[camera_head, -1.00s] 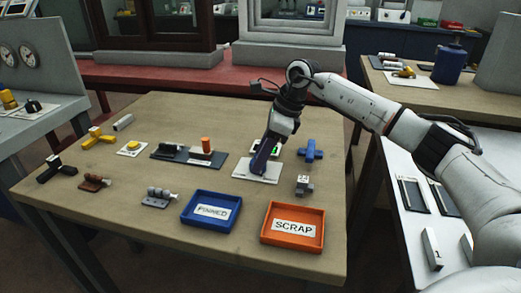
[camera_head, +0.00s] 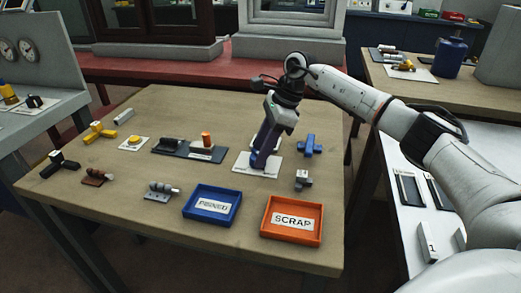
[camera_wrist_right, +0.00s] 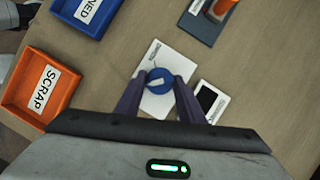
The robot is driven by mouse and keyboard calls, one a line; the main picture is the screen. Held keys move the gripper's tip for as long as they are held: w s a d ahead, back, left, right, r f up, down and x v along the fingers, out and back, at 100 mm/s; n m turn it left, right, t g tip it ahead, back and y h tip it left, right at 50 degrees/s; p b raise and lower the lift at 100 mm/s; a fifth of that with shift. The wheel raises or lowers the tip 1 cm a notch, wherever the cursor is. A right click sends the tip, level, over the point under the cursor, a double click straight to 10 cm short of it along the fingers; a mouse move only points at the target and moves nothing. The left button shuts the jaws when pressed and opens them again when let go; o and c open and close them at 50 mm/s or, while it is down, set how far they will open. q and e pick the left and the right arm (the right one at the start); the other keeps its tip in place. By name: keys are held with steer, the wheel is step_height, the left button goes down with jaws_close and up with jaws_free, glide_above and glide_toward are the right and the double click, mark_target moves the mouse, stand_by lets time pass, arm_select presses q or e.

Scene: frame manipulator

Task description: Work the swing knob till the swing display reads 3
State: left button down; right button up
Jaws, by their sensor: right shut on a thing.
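A round blue knob (camera_wrist_right: 160,80) with a pale bar across its top stands on a white plate (camera_wrist_right: 152,101). In the head view the same plate (camera_head: 241,168) lies on the table, and my right gripper hides the knob. My right gripper (camera_head: 258,167) points down at the plate. In the right wrist view its two purple fingers (camera_wrist_right: 161,78) close on the knob from both sides. Beside the plate is a small unit with a dark display (camera_wrist_right: 208,100); I cannot read any digit on it. My left gripper is not in view.
A blue tray (camera_head: 236,203) and an orange SCRAP tray (camera_head: 317,234) stand in front of the plate. A dark base with an orange peg (camera_head: 206,139) is to its left. A blue part (camera_head: 308,146) and a small grey part (camera_head: 302,180) are to its right.

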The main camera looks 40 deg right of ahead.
steer(key=o, duration=1.1)
steer(key=shift+c, duration=0.2)
steer(key=v, duration=1)
steer(key=shift+r+p, duration=0.2)
steer(key=shift+p, duration=0.1)
